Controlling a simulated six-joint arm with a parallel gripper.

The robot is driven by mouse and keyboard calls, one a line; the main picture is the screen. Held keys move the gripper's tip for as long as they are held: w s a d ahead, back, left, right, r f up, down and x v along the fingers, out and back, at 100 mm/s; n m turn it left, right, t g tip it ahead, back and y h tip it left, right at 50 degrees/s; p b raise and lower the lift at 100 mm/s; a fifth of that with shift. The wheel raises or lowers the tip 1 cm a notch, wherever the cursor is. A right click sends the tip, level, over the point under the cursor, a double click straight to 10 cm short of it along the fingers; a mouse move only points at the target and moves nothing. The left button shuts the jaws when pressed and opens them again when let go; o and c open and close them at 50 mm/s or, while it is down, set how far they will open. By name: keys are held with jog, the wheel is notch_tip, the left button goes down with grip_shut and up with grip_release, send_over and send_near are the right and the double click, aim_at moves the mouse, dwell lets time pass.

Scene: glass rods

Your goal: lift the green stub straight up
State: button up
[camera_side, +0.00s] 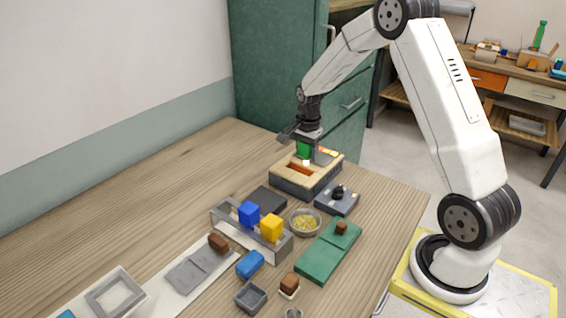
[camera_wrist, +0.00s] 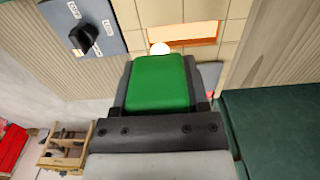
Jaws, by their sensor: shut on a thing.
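The green stub (camera_side: 304,149) is a small bright green block between the fingers of my gripper (camera_side: 303,150) in the side view. It sits over the far part of a wood-topped box (camera_side: 283,172) with a glowing orange slot. In the wrist view the green stub (camera_wrist: 158,83) fills the middle of the picture, with the dark gripper (camera_wrist: 160,100) around it. My gripper is shut on it. A glowing pale tip (camera_wrist: 160,48) shows at the stub's end, near the slot (camera_wrist: 190,33). Whether the tip touches the box is hard to tell.
A grey dial box (camera_side: 337,201) stands next to the wood-topped box. A grey rack with a blue block (camera_side: 249,214) and a yellow block (camera_side: 271,227), a bowl (camera_side: 305,222) and a green mat (camera_side: 325,255) lie nearer.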

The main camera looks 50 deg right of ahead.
jog(key=s+a+r, duration=0.3)
jog(key=s+r, duration=0.3)
jog(key=s, duration=0.4)
jog(key=shift+s+a+r, duration=0.15)
jog(key=shift+a+r, duration=0.05)
jog(key=shift+a, duration=0.2)
jog(key=shift+f, duration=0.1)
dwell(0.3)
